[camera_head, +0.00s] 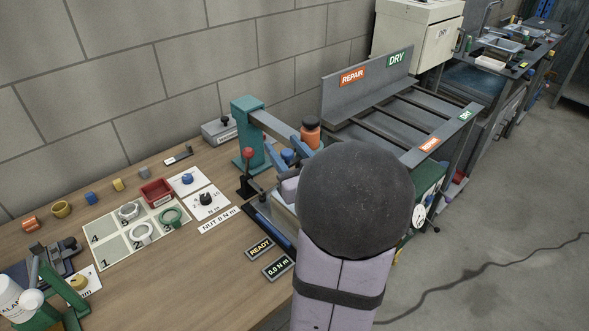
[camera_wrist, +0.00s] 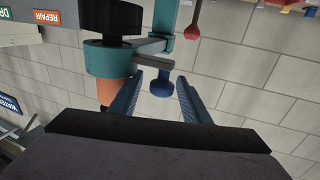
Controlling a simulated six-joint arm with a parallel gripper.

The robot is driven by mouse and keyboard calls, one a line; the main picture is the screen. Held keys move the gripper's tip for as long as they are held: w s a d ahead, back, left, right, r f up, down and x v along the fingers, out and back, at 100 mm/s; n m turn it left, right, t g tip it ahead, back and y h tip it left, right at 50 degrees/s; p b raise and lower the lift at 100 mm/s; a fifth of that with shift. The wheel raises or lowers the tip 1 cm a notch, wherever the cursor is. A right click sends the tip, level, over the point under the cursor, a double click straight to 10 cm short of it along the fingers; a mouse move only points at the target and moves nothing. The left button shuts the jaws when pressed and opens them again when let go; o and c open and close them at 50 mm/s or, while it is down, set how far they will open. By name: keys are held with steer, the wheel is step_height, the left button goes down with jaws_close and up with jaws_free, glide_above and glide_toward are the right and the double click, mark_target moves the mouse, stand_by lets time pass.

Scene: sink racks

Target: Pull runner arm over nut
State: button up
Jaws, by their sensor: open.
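The runner arm (camera_head: 273,126) is a grey bar reaching from a teal post (camera_head: 247,130) to an orange, black-topped runner (camera_head: 310,133). In the wrist view the runner (camera_wrist: 108,62) has a teal collar, and a blue knob (camera_wrist: 160,88) hangs from a short grey bar beside it. My gripper (camera_head: 286,152) is open at this knob. In the wrist view my gripper's blue fingers (camera_wrist: 162,84) stand on either side of the knob; I cannot tell whether they touch it. I cannot make out the nut; my arm covers much of the area below the runner.
A red-knobbed lever (camera_head: 248,155) stands left of the runner arm. A numbered tray (camera_head: 107,237) with rings and a red box (camera_head: 156,193) lie to the left. Displays show READY (camera_head: 260,248) and 0.0 N m (camera_head: 278,267). A grey rack (camera_head: 365,80) stands behind, right.

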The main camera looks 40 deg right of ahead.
mark_target(292, 156)
steer(key=b, duration=0.1)
steer(key=s+b, duration=0.1)
steer(key=b, duration=0.1)
steer(key=shift+a+f, duration=0.15)
steer(key=shift+f, duration=0.1)
steer(key=b+v, duration=0.1)
steer(key=b, duration=0.4)
steer(key=shift+s, duration=0.3)
steer(key=shift+s+a+r, duration=0.1)
steer(key=shift+s+r, duration=0.1)
steer(key=shift+s, duration=0.35)
steer(key=shift+s+a, duration=0.25)
steer(key=shift+s, duration=0.3)
